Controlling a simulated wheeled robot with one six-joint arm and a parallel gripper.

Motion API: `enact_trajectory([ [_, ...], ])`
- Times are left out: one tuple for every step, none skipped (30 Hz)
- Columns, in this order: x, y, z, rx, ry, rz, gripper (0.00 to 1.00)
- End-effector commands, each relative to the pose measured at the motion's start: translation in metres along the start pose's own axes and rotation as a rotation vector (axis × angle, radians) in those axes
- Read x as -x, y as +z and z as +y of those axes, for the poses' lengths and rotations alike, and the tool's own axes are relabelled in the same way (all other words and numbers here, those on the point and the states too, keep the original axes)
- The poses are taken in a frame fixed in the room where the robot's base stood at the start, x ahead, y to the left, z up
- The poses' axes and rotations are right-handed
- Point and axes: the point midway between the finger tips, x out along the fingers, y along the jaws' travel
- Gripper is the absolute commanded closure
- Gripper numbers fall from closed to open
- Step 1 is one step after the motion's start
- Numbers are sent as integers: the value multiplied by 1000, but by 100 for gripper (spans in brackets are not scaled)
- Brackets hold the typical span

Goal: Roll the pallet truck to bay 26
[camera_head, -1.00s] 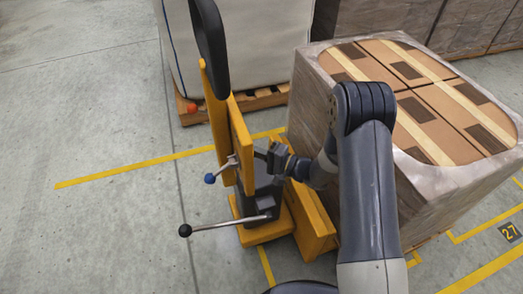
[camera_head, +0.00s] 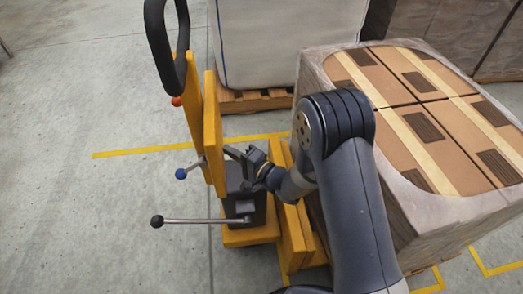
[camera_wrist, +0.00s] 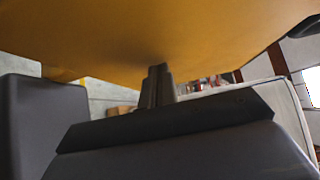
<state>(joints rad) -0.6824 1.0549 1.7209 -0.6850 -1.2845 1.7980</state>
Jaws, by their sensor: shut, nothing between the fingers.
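The yellow pallet truck (camera_head: 250,237) stands left of centre in the head view. Its upright yellow mast carries a black loop handle (camera_head: 150,35). Two levers stick out to the left, one with a blue knob (camera_head: 181,174), one with a black knob (camera_head: 157,221). My gripper (camera_head: 230,151) is shut and empty, close beside the mast's right side; I cannot tell whether it touches. In the wrist view its dark fingers (camera_wrist: 157,84) are together just under a broad yellow surface (camera_wrist: 140,35). No bay 26 marking is in view.
A wrapped load of cartons (camera_head: 345,130) stands directly right of the truck, close to my arm. A large white bag (camera_head: 290,45) on a wooden pallet (camera_head: 235,103) is behind. Yellow floor lines (camera_head: 135,153) mark bays. Clear concrete lies to the left.

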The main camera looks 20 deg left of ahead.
Motion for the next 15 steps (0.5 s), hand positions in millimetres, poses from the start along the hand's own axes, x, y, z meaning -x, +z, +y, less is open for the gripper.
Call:
enact_trajectory([
  [-11,14,2,2,-2,-15,100],
  [-15,19,2,2,-2,-14,100],
  [-21,25,2,2,-2,-14,100],
  [-25,28,2,2,-2,-13,100],
  [-29,33,2,2,-1,-14,100],
  [-34,36,1,2,-2,-12,100],
  [-37,40,1,3,-2,-13,100],
  [-40,42,1,3,-2,-13,100],
  [-43,45,1,3,-2,-11,100],
  [-45,47,0,3,-3,-11,100],
  [-46,48,0,4,-3,-12,100],
  [-48,50,0,4,-3,-12,100],
  [-49,51,0,4,-3,-12,100],
  [-50,52,-1,4,-3,-11,100],
  [-51,52,-1,4,-3,-11,100],
])
